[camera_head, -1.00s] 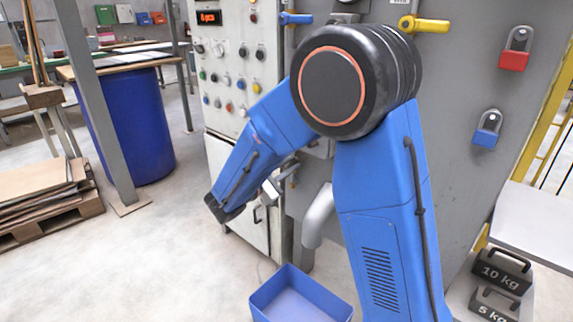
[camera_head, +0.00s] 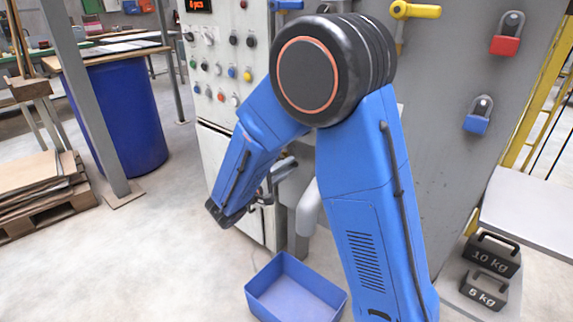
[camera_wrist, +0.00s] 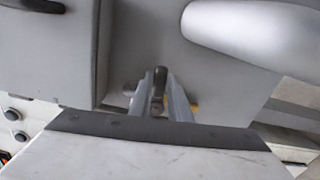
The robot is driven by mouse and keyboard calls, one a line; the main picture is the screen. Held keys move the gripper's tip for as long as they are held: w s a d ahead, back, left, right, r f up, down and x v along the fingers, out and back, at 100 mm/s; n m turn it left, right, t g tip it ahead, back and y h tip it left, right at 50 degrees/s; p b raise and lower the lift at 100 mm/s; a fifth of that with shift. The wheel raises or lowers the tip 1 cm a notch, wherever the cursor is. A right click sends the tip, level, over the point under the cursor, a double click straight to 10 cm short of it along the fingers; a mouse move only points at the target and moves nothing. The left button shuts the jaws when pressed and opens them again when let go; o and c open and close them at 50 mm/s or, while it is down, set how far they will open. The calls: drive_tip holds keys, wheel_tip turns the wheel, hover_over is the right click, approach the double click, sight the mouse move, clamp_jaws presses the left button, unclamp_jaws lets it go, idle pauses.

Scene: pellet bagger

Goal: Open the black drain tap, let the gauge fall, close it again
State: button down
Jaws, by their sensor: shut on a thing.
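My gripper (camera_wrist: 159,103) is shut on a small black handle (camera_wrist: 159,78), which I take as the drain tap; it stands upright between the two grey fingers in the wrist view. A bit of brass-coloured fitting (camera_wrist: 194,104) shows beside the right finger. In the head view my gripper (camera_head: 263,196) is low in front of the grey machine, left of a pale pipe; the tap is too small to make out there. No gauge can be made out in either view; my arm covers part of the machine panel.
A blue open bin (camera_head: 296,292) stands on the floor below the pale pipe (camera_head: 309,207). A yellow lever (camera_head: 416,10) and a blue lever (camera_head: 287,4) are higher up. Red (camera_head: 506,45) and blue (camera_head: 476,124) padlocks hang at right. Weights (camera_head: 490,256) lie lower right.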

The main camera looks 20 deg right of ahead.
drive_tip(key=shift+f+m, duration=0.35)
drive_tip(key=shift+m, duration=0.25)
drive_tip(key=c, duration=1.6)
unclamp_jaws()
drive_tip(key=shift+c, duration=0.2)
drive_tip(key=shift+s+a, duration=0.1)
drive_tip(key=v, duration=1.7)
drive_tip(key=shift+a, duration=0.1)
drive_tip(key=shift+s, duration=0.1)
